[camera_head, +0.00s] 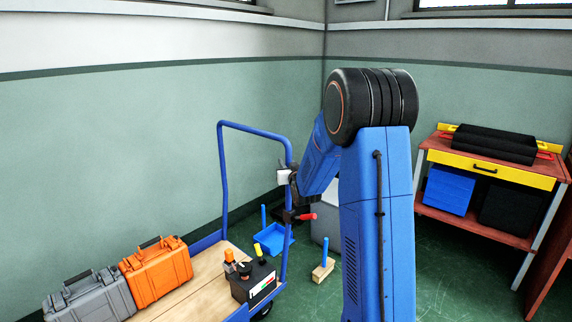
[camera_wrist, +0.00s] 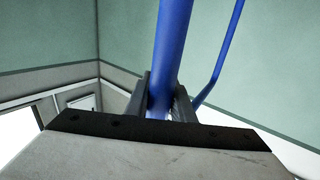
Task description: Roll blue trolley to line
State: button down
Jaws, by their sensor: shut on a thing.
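The blue trolley has a tall blue tube handle (camera_head: 221,170) and a wooden deck (camera_head: 205,297), and stands at the left in the head view. My gripper (camera_head: 291,177) is at the handle's right upright, at about mid height. In the wrist view the blue handle tube (camera_wrist: 171,50) runs between the two fingers of my gripper (camera_wrist: 160,100), which is shut on it. The second upright of the handle (camera_wrist: 218,55) shows behind, to the right. My arm hides part of the floor to the right of the trolley.
On the deck sit a grey case (camera_head: 92,298), an orange case (camera_head: 157,271) and a dark box with knobs (camera_head: 254,281). A blue dustpan (camera_head: 272,238) and a small brush (camera_head: 323,270) are on the floor beyond. A red workbench (camera_head: 485,172) stands at right. Green walls are close behind the trolley.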

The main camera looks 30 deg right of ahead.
jog(key=w+d, duration=0.3)
jog(key=d, duration=0.6)
jog(key=w+d, duration=0.3)
jog(key=d, duration=0.7)
jog(key=w+d, duration=0.4)
jog(key=d, duration=0.5)
jog(key=shift+d, duration=0.15)
jog(key=shift+w, duration=0.1)
jog(key=c, duration=1.5)
grip_release()
jog(key=shift+c, duration=0.2)
jog(key=v, duration=1.7)
jog(key=shift+s, duration=0.25)
jog(key=shift+f, duration=0.1)
